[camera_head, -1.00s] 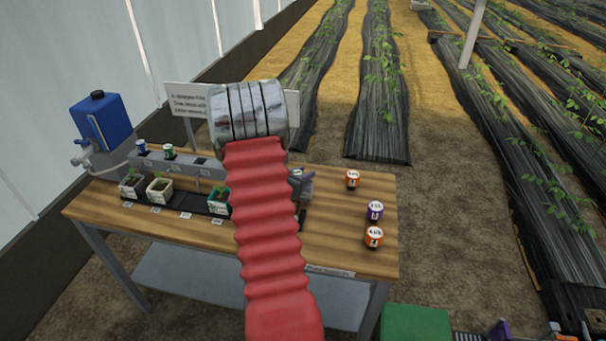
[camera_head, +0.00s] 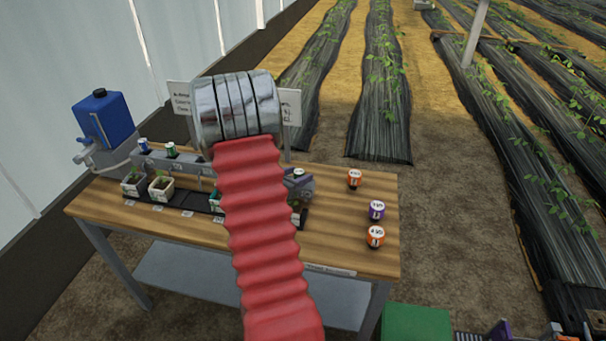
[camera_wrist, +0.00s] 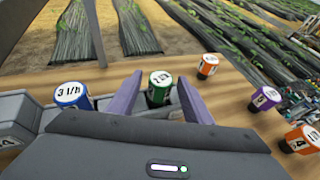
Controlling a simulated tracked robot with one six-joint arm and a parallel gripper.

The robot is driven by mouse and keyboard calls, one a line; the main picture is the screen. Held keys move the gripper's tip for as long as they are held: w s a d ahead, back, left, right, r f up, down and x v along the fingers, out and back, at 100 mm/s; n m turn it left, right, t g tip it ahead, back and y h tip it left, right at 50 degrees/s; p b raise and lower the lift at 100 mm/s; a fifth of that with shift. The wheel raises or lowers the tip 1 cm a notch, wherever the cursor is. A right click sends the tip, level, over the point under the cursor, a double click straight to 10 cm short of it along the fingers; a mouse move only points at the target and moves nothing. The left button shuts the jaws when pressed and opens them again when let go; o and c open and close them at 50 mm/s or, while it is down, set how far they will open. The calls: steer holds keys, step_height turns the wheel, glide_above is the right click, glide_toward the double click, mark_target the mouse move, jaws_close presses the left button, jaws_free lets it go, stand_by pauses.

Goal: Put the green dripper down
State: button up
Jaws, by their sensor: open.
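In the wrist view a green dripper (camera_wrist: 160,84) with a white numbered top stands upright between the two purple fingers of my gripper (camera_wrist: 160,100). The fingers are apart, with a gap on each side of the dripper. Its lower end is dark and partly hidden by my gripper, so I cannot tell exactly what it rests on. In the head view my gripper (camera_head: 299,184) is over the right half of the wooden bench (camera_head: 345,245), mostly behind my red arm.
A blue dripper (camera_wrist: 72,94) sits in a grey holder at left in the wrist view. Orange (camera_head: 354,178) and purple (camera_head: 376,210) drippers stand on the bench's right side. Small pots (camera_head: 161,188) and a blue tank (camera_head: 103,118) are at left.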

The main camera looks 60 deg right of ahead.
steer(key=v, duration=0.7)
steer(key=shift+a, duration=0.2)
steer(key=shift+r, duration=0.1)
stand_by(0.4)
steer(key=a+r+m+y, duration=0.3)
steer(key=a+r+m, duration=0.55)
steer(key=a, duration=0.65)
steer(key=a+r+m+t+y, duration=0.2)
steer(key=a+y, duration=0.1)
steer(key=a, duration=0.9)
steer(key=a+r+m+t+y, duration=0.3)
steer(key=a, duration=0.9)
steer(key=s+a+r+m+t+y, duration=0.1)
steer(key=a+r+m+t+y, duration=0.1)
steer(key=a, duration=1)
steer(key=shift+r+t+y, duration=0.5)
steer(key=shift+r+y, duration=0.1)
steer(key=shift+y, duration=0.5)
